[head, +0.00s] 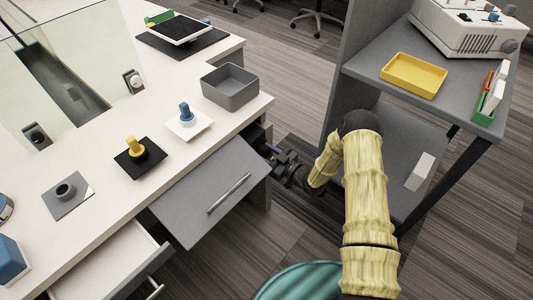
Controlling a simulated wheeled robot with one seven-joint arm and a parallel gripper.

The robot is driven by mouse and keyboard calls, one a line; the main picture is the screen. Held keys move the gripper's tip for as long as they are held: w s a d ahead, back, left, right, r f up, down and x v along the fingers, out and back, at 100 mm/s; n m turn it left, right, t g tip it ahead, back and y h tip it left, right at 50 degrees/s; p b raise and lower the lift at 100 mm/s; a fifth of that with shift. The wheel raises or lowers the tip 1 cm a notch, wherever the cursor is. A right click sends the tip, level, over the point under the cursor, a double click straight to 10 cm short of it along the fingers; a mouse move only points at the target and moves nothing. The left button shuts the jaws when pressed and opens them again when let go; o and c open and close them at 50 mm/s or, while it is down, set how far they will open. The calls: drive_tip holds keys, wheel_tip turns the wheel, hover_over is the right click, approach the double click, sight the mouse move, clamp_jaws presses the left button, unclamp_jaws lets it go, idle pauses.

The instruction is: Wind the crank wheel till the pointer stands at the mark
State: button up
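I cannot make out a crank wheel, a pointer or a mark with certainty in the head view. Several small fittings stand on the white bench: a yellow knob on a black plate (136,147), a blue knob on a white plate (186,114), and a grey round fitting on a grey plate (66,192). My gripper (274,155) is below the bench top, at the dark opening beside the grey cabinet door. Its fingers are small and dark there, and I cannot tell whether they are open or hold anything.
The grey door (213,192) with a bar handle stands tilted out from the bench front. An open drawer (112,262) juts out at lower left. A grey bin (229,86) sits near the bench edge. A shelf unit at right holds a yellow tray (413,75) and a white instrument (470,30).

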drive_tip(key=shift+m, duration=0.3)
drive_tip(key=m, duration=0.5)
drive_tip(key=shift+d+b, duration=0.15)
drive_tip(key=shift+b, duration=0.25)
drive_tip(key=m, duration=0.2)
drive_tip(key=m+b, duration=0.1)
drive_tip(key=m, duration=0.2)
drive_tip(key=shift+w+d+f, duration=0.1)
drive_tip(key=shift+w+f, duration=0.05)
drive_tip(key=m+b, duration=0.1)
drive_tip(key=m, duration=0.4)
drive_tip(key=shift+f+m, duration=0.1)
drive_tip(key=shift+m, duration=0.3)
drive_tip(key=m+b, duration=0.1)
drive_tip(key=m, duration=0.4)
drive_tip(key=shift+f+m, duration=0.1)
drive_tip(key=shift+m, duration=0.2)
drive_tip(key=o, duration=1)
drive_tip(key=shift+c, duration=0.2)
